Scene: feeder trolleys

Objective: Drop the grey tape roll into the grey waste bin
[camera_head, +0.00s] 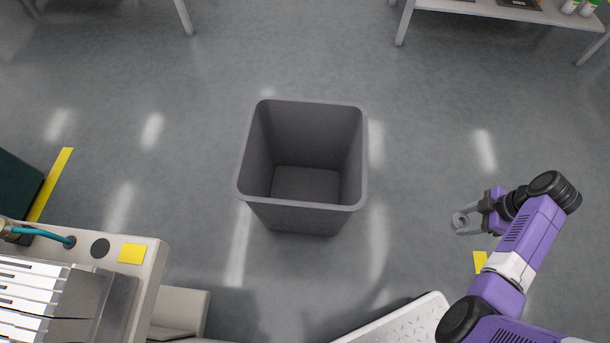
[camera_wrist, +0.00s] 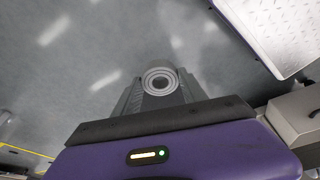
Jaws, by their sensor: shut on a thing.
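The grey waste bin (camera_head: 302,207) stands upright on the floor in the middle of the head view. Its open top faces me and its inside looks empty. My gripper (camera_head: 461,222) is to the right of the bin, clear of its rim. It is shut on the grey tape roll (camera_head: 459,219), which shows small at the fingertips. In the wrist view the tape roll (camera_wrist: 160,81) appears as grey rings around a dark centre, between the fingers of my gripper (camera_wrist: 158,88). The bin cannot be made out in the wrist view.
A machine or trolley (camera_head: 150,262) with metal slots stands at the lower left. A light tread plate (camera_head: 410,322) is at the bottom. A table (camera_head: 480,8) with small bottles is at the top right. The floor between my gripper and the bin is clear.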

